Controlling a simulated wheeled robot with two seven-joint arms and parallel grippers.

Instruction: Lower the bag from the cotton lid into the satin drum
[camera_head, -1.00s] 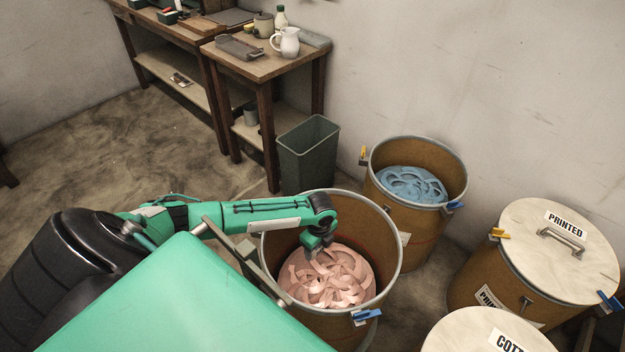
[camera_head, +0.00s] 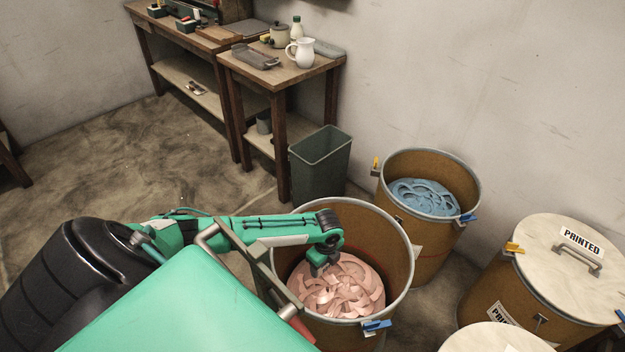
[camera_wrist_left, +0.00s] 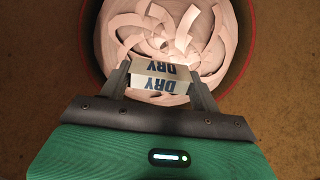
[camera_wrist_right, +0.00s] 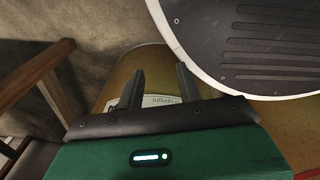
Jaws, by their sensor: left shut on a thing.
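My left gripper (camera_head: 319,266) reaches down inside an open brown drum of pink ribbon, above the coils. In the left wrist view its fingers (camera_wrist_left: 159,75) are shut on a small pale bag (camera_wrist_left: 160,70) printed "DRY", with the pink ribbon (camera_wrist_left: 205,40) beyond it. I cannot tell whether the bag touches the ribbon. The drum's wall (camera_head: 395,250) shows in the head view; no name on it is readable. A pale lid (camera_head: 490,342) at the bottom edge is mostly cut off. My right gripper (camera_wrist_right: 159,72) is open and empty in the right wrist view, before a brown drum side.
An open drum of blue ribbon (camera_head: 425,195) stands behind the pink one. A closed drum with a "PRINTED" lid (camera_head: 560,250) is at the right. A grey-green bin (camera_head: 320,165) and wooden tables (camera_head: 280,75) stand behind. The floor at the left is clear.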

